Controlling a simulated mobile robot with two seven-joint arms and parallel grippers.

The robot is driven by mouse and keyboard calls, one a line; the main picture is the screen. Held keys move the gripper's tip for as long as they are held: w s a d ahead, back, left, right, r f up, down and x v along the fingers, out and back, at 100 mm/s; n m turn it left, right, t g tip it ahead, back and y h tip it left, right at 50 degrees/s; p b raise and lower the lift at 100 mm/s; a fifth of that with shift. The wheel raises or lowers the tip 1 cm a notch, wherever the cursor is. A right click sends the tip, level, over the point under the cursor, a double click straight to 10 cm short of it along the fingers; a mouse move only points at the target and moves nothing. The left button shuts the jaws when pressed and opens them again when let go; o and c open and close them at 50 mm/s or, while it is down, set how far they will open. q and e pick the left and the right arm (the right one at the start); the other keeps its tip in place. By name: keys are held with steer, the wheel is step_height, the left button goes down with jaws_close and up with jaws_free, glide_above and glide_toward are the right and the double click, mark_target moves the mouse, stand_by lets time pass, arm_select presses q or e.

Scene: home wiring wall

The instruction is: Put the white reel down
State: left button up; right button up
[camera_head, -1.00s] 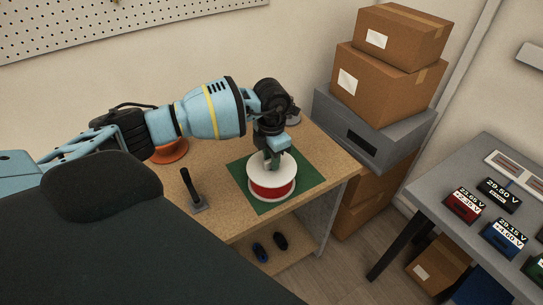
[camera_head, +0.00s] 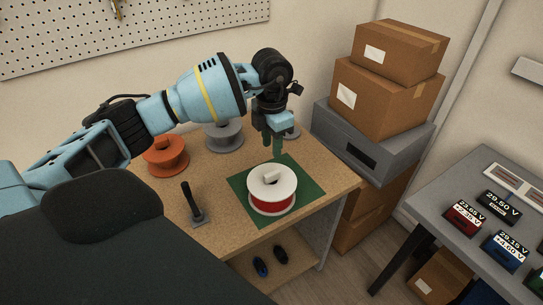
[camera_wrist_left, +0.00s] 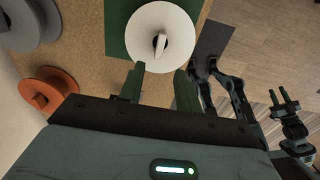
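The white reel (camera_head: 272,188), white-flanged and wound with red, stands flat on the green mat (camera_head: 308,187) on the wooden workbench. Its pale hub knob sticks up from the top flange. It also shows in the left wrist view (camera_wrist_left: 175,45), seen from above. My left gripper (camera_head: 273,146) is open and empty, above and behind the reel and apart from it. In the left wrist view its two green fingers (camera_wrist_left: 160,87) stand spread, with the reel beyond their tips. My right gripper (camera_wrist_left: 285,98) shows small at the right of the left wrist view, fingers apart and empty.
An orange reel (camera_head: 166,157) and a grey reel (camera_head: 224,135) stand toward the bench's back left. A black-handled tool (camera_head: 193,205) stands left of the mat. Stacked boxes (camera_head: 383,95) are close to the right. A grey table (camera_head: 440,190) with meters is farther right.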

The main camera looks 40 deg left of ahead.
arm_select(q)
steer(key=shift+r, duration=0.95)
